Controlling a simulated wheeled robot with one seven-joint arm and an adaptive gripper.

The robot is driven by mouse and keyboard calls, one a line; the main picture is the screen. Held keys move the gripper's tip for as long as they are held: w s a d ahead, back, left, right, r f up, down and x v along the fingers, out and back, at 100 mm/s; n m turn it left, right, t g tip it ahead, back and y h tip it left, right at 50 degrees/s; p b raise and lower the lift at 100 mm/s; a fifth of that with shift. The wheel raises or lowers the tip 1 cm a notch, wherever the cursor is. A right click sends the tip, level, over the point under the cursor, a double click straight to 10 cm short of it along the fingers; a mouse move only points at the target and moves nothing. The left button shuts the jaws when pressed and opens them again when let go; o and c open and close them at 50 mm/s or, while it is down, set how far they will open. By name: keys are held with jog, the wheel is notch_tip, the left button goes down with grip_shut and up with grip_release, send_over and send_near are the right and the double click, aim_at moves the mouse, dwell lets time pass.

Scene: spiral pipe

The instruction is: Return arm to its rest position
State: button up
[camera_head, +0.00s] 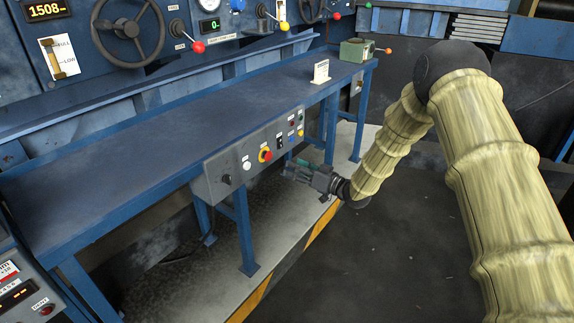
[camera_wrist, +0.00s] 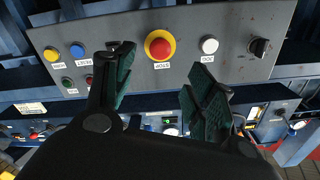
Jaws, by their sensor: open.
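My gripper (camera_head: 295,170) is in front of the grey control panel on the front of the blue bench, close to its lower edge in the head view. In the wrist view my gripper (camera_wrist: 160,88) shows two dark green-padded fingers spread apart with nothing between them. My arm, in a pale ribbed sleeve, comes in from the right and bends down to the gripper. The control panel (camera_head: 225,165) carries a red stop button with a yellow collar (camera_head: 265,155), which also shows above the fingers in the wrist view (camera_wrist: 159,46). Whether a finger touches the panel is unclear.
The blue bench top (camera_head: 150,140) is mostly bare, with a small white sign (camera_head: 321,72) and a green box with a lever (camera_head: 356,50) at its far end. A wall console with a handwheel (camera_head: 128,30) stands behind. Dark floor (camera_head: 380,260) is clear below my arm.

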jog(key=shift+s+d, duration=0.45)
jog(key=shift+d, duration=0.05)
jog(key=s+d+f+m+g+h+p, duration=0.1)
jog(key=s+d+f+m+g+h, duration=0.2)
jog(key=s+f, duration=0.9)
jog(key=s+d+f+m+h+p, duration=0.2)
jog(key=s+f+h, duration=0.4)
jog(key=s+f, duration=0.6)
jog(key=s+d+f+g+h, duration=0.1)
jog(key=s+d+g, duration=0.1)
jog(key=s, duration=0.9)
jog(key=s+d+g+h+p, duration=0.1)
jog(key=s+d+g+h, duration=0.1)
jog(key=s, duration=1)
jog(key=s+d+f+g+h, duration=0.1)
jog(key=s+d+g, duration=0.3)
jog(key=s, duration=0.8)
jog(key=shift+f+m+g+h, duration=0.3)
jog(key=shift+m+h, duration=0.1)
